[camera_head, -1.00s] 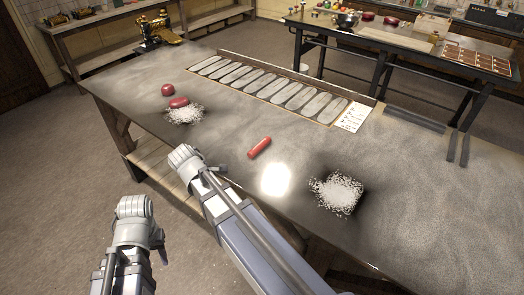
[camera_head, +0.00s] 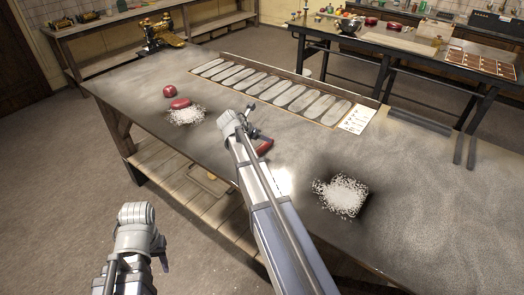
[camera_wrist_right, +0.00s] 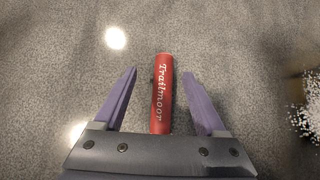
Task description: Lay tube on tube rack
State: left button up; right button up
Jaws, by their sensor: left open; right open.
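The tube (camera_head: 264,147) is a red cylinder lying on the table, partly hidden by my right arm in the head view. In the right wrist view the tube (camera_wrist_right: 162,95) bears the word "Trailmoor" and lies between the two purple fingers, with gaps on both sides. My right gripper (camera_wrist_right: 160,73) is open over it and holds nothing. My left gripper (camera_head: 161,254) is off the table's near edge at lower left, far from the tube. A long tray with oval slots (camera_head: 289,70) lies along the far side; I cannot tell for sure that it is the tube rack.
A white speckled patch (camera_head: 342,195) lies right of the tube. Another white patch (camera_head: 186,116) lies left, with a red oblong thing (camera_head: 180,103) and a red round thing (camera_head: 170,91). Dark strips (camera_head: 420,121) lie at the right. The table between is clear.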

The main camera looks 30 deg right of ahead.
jog(key=shift+w+d+f, duration=0.15)
jog(key=shift+d+f, duration=0.25)
jog(key=shift+f, duration=0.15)
jog(key=b+x, duration=0.2)
jog(key=x, duration=0.1)
jog(key=b+x, duration=0.2)
jog(key=shift+s+d+f, duration=0.1)
jog(key=shift+s+d, duration=0.1)
jog(key=shift+s, duration=0.1)
grip_shut()
